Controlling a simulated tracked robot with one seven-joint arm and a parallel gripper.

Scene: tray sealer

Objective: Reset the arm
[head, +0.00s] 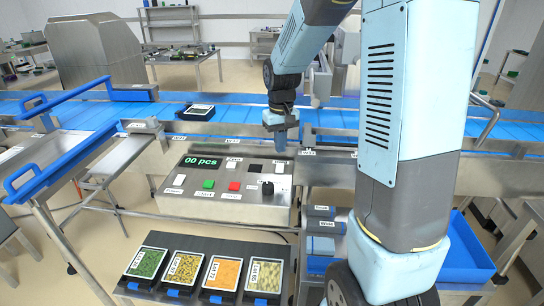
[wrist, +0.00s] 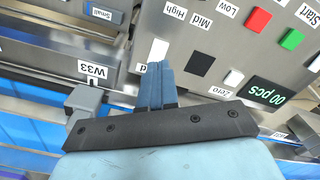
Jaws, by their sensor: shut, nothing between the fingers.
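My gripper (head: 280,142) hangs pointing down just above the back right part of the control panel (head: 205,190), near a white button (head: 279,168). In the wrist view the two blue fingers of my gripper (wrist: 155,75) are together, with nothing between them. The fingertips overlap the white button marked with a label ending in "d" (wrist: 158,50); I cannot tell whether they touch it. The panel display (head: 201,161) reads "00 pcs".
A blue conveyor (head: 235,112) runs behind the panel, with a dark tray (head: 195,112) on it. Several filled trays (head: 185,270) stand in front. A blue-handled frame (head: 70,150) is at left. A blue bin (head: 470,255) is at right.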

